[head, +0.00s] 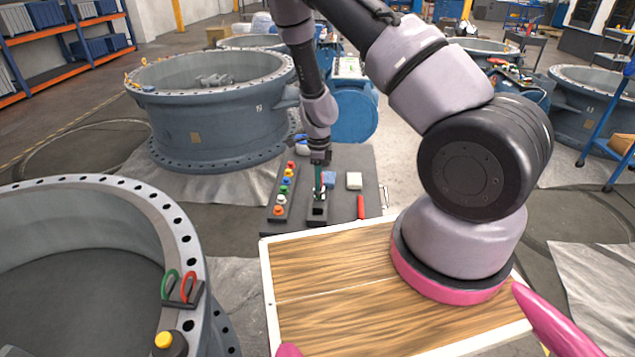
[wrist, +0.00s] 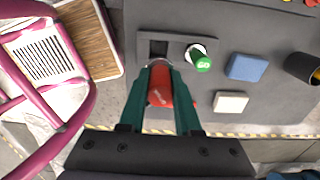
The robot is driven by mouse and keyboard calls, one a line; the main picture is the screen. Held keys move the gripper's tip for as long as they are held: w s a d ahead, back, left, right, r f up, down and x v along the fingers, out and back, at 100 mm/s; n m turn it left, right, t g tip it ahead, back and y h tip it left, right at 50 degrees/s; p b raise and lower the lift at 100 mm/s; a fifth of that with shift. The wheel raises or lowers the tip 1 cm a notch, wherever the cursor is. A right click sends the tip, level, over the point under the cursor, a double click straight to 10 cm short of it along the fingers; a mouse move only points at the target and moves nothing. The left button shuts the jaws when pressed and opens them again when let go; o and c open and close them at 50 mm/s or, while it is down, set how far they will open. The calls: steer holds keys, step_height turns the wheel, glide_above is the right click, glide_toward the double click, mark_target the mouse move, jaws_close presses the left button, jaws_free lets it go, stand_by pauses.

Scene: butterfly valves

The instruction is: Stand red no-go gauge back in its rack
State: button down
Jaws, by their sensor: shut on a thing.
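My gripper (wrist: 160,82) has green fingers shut on the red no-go gauge (wrist: 159,94), a red cylinder with a silvery end toward the rack. The dark rack (wrist: 181,45) lies just past the fingertips in the wrist view. Its square socket (wrist: 158,48) is empty, and a green GO gauge (wrist: 201,60) stands at its other end. The held gauge looks apart from the socket, but its height is unclear. In the head view my gripper (head: 319,190) is over the rack (head: 317,213), and the held gauge cannot be made out there.
A blue block (wrist: 247,67) and a white block (wrist: 230,103) lie on the grey bench beside the rack. A separate red item (head: 361,207) lies to the rack's right. A strip of coloured knobs (head: 280,211) is on the left. Large flanged valve bodies (head: 215,125) stand around.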

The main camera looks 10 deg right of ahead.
steer(key=shift+s+a+f+m, duration=0.1)
steer(key=shift+a+f+m, duration=0.05)
steer(key=shift+f+m, duration=0.4)
steer(key=shift+f, duration=2.7)
steer(key=shift+f, duration=0.3)
steer(key=shift+f, duration=0.5)
steer(key=shift+f, duration=0.4)
steer(key=shift+c, duration=0.2)
jaws_free()
